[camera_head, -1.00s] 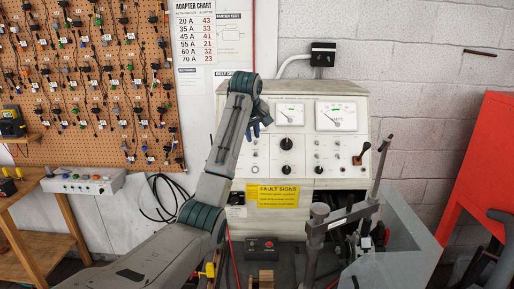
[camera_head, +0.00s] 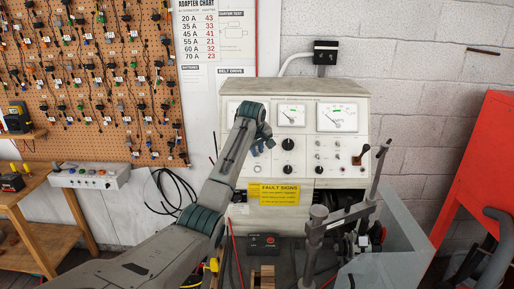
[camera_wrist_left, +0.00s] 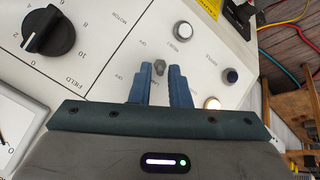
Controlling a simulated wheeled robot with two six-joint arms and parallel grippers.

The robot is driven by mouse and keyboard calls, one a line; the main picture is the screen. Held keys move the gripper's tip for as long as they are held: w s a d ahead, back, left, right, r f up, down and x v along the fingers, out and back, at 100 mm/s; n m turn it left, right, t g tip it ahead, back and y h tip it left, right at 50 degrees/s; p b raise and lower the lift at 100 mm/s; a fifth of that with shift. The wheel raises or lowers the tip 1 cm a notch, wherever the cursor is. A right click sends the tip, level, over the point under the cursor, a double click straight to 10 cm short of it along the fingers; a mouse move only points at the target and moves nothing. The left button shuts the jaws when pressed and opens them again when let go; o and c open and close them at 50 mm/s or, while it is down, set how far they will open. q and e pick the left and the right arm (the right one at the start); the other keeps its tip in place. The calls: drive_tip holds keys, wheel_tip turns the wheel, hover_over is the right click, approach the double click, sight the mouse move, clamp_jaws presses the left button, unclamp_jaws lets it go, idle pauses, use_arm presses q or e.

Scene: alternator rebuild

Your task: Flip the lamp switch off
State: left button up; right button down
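The lamp switch (camera_wrist_left: 160,67) is a small metal toggle on the cream test panel (camera_wrist_left: 105,25). In the left wrist view it shows between my left gripper's blue fingertips (camera_wrist_left: 160,70), with a narrow gap on each side. The fingers are parted and nothing is clearly held. A round lamp (camera_wrist_left: 212,103) to the right of the fingers glows warm white. In the head view my left gripper (camera_head: 262,145) is in front of the left part of the panel (camera_head: 345,92), and the arm hides the switch there. My right gripper is not in view.
A large black knob (camera_wrist_left: 48,30) and several small round buttons sit around the fingers.

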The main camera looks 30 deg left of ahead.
sight(258, 157)
use_arm(q)
clamp_jaws()
drive_tip(key=shift+f, duration=0.15)
drive_tip(key=shift+s+f+t+b, duration=0.1)
drive_tip(key=shift+f+t+b, duration=0.15)
drive_tip(key=shift+b, duration=0.45)
drive_tip(key=f+t+y+b, duration=0.1)
drive_tip(key=t+b, duration=0.1)
drive_tip(key=b, duration=0.3)
drive_tip(key=s+t+y+b, duration=0.1)
drive_tip(key=t+y+b, duration=0.1)
drive_tip(key=t+b, duration=0.1)
drive_tip(key=d+f+t+y+b, duration=0.1)
drive_tip(key=t+b, duration=0.1)
drive_tip(key=b, duration=0.4)
drive_tip(key=shift+s+f+t+y+b, duration=0.2)
drive_tip(key=shift+f+t+y+b, duration=0.1)
drive_tip(key=shift+t+y+b, duration=0.4)
drive_tip(key=shift+t+b, duration=0.05)
drive_tip(key=shift+b, duration=0.35)
